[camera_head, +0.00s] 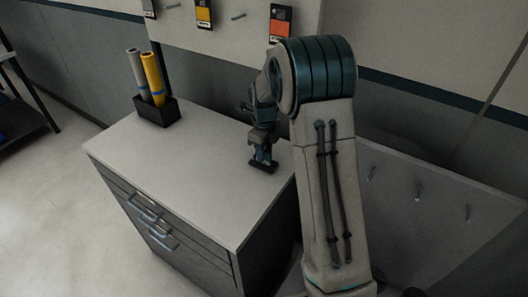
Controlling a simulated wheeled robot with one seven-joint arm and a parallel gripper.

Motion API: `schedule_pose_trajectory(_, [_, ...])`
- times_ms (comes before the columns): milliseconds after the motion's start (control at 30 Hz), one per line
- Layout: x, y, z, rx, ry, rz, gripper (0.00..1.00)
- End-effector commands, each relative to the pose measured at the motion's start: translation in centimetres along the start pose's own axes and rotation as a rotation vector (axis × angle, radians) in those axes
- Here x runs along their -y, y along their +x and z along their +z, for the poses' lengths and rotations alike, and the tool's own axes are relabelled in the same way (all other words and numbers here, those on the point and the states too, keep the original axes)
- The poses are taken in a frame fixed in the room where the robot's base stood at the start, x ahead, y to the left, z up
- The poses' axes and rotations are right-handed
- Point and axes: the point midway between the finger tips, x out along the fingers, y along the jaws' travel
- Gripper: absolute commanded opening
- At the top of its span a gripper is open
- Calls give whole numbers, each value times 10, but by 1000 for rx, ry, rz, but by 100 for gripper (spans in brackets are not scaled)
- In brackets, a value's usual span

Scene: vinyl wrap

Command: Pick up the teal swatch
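I cannot make out a clearly teal swatch in the head view. A dark swatch card (148,8) hangs at the top left of the wall panel, cut by the frame edge; its exact colour is hard to tell. A yellow swatch (203,13) and an orange swatch (281,21) hang to its right. My gripper (263,166) points down over the right part of the cabinet top, low over or at the surface. Its fingers are small and dark, so I cannot tell whether they are open or hold anything. My arm hides part of the panel and cabinet.
The pale cabinet top (190,178) is mostly clear. A black holder (156,112) with a yellow roll (152,75) and a grey roll (135,68) stands at its back left corner. Pegs stick out of the panels, including a lower right panel (430,235). A dark shelf (20,118) stands far left.

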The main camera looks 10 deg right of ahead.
Motion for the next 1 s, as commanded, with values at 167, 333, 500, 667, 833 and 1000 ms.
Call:
schedule_pose_trajectory(167, [0,16,0,0,-1,0,31])
schedule_pose_trajectory(333, [0,17,0,1,-1,-1,31])
schedule_pose_trajectory(500, [0,16,0,1,-1,-1,0])
schedule_pose_trajectory(667, [0,16,0,1,-1,-1,0])
schedule_pose_trajectory(833, [0,16,0,1,-1,-1,0])
schedule_pose_trajectory(1000, [0,10,0,1,0,-2,0])
